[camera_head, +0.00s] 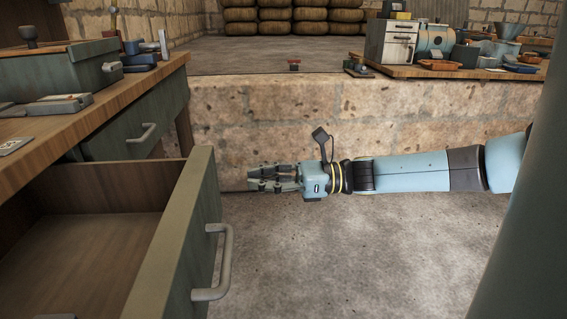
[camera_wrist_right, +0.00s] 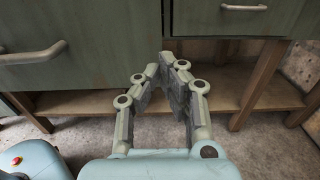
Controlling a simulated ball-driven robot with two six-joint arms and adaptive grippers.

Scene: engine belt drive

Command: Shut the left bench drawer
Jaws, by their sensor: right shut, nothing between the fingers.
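The left bench drawer (camera_head: 178,249) is grey-green and stands well open at the near left of the head view, its bare wooden inside showing. Its grey bar handle (camera_head: 226,262) is on the front panel. In the wrist view the drawer front (camera_wrist_right: 95,30) is at the upper left, with its handle (camera_wrist_right: 35,54) at the left. My right gripper (camera_head: 255,178) is shut and empty, beyond the drawer front and to its right, apart from it in the head view. The fingertips (camera_wrist_right: 168,62) meet in the wrist view. My left gripper is out of view.
A second, shut drawer (camera_head: 120,142) is farther along the bench (camera_head: 100,104). A green box (camera_head: 62,78) and tools lie on top. A low stone wall (camera_head: 420,118) runs behind my right arm. The concrete floor (camera_head: 340,265) right of the open drawer is clear.

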